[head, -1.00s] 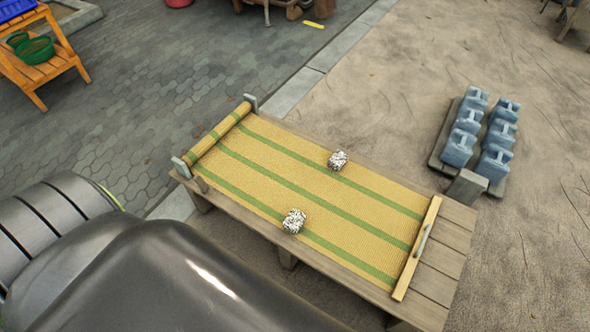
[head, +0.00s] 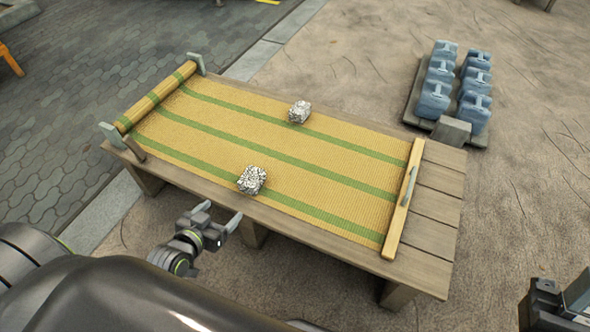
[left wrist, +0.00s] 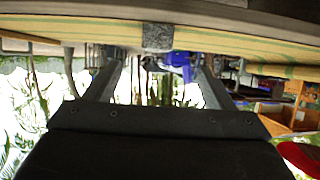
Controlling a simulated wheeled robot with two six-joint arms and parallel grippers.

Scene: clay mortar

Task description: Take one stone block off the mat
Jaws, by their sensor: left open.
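The yellow mat with green stripes (head: 330,168) lies unrolled on a low wooden table, with a roll at its left end. One speckled grey-white stone block (head: 252,180) lies near the mat's front edge. Another stone block (head: 299,112) lies nearer the back edge. My left gripper (head: 221,212) is open and empty, in front of the table's near edge, short of the front block. In the left wrist view, a grey block (left wrist: 158,37) shows beyond and between the open fingers (left wrist: 158,84). Part of what looks like my right gripper (head: 562,300) shows at the lower right corner; its jaws are unclear.
The wooden table (head: 424,238) has bare planks right of the mat's wooden end bar (head: 403,200). Metal brackets (head: 110,135) stand at the roll's ends. Several blue-grey weights (head: 434,98) sit on a pallet on the ground behind right. The mat between the blocks is clear.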

